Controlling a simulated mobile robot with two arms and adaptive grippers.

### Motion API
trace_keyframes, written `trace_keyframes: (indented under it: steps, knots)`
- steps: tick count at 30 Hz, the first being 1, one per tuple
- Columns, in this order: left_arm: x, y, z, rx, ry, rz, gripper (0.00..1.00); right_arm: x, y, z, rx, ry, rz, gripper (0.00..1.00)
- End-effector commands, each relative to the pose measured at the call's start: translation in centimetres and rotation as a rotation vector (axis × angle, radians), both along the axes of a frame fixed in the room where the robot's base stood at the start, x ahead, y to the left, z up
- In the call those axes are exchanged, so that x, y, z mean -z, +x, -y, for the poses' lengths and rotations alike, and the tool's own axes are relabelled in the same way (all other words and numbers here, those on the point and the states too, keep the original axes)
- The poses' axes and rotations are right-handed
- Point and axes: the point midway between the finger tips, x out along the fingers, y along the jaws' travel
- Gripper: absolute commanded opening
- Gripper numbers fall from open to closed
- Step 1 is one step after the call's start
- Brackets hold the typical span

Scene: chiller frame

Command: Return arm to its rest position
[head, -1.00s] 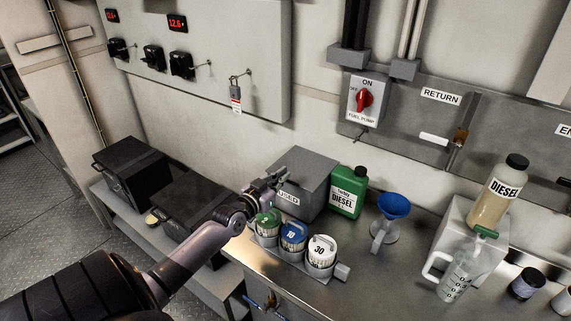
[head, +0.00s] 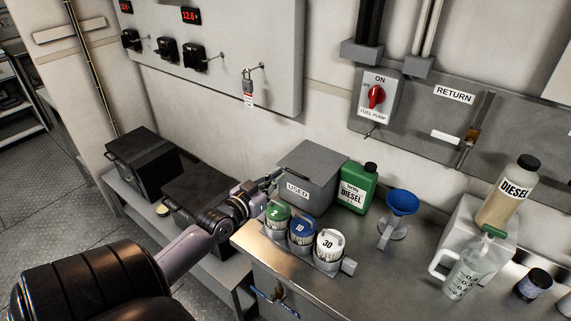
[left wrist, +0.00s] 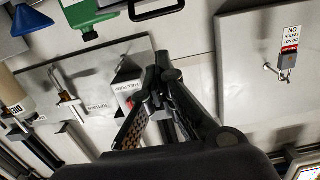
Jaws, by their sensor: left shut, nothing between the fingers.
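My left arm comes in from the lower left in the head view. Its left gripper (head: 272,180) is shut and empty, just left of the grey USED box (head: 311,172) and above the filter cups. In the left wrist view the shut fingers (left wrist: 158,112) point up toward the wall panels, with nothing between them. I cannot tell from the head view whether the fingertips touch the box. My right gripper does not show.
Black boxes (head: 142,165) sit at left. A red fuel pump switch (head: 376,96) is on the wall.

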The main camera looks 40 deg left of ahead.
Motion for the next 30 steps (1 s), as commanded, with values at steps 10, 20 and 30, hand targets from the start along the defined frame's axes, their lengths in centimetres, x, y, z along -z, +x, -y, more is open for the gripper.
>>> trace_keyframes:
  steps: [10, 20, 30]
  knots:
    - [0.1, -1.5, 0.2, 0.000, 0.000, 0.002, 0.00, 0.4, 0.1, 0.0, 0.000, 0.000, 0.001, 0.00]
    - [5.2, -3.1, 7.1, 0.100, -0.008, -0.214, 0.00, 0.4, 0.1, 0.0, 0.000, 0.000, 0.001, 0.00]
    - [12.9, -13.6, 21.5, 0.253, 0.035, -0.794, 0.00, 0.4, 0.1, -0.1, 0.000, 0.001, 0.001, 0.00]
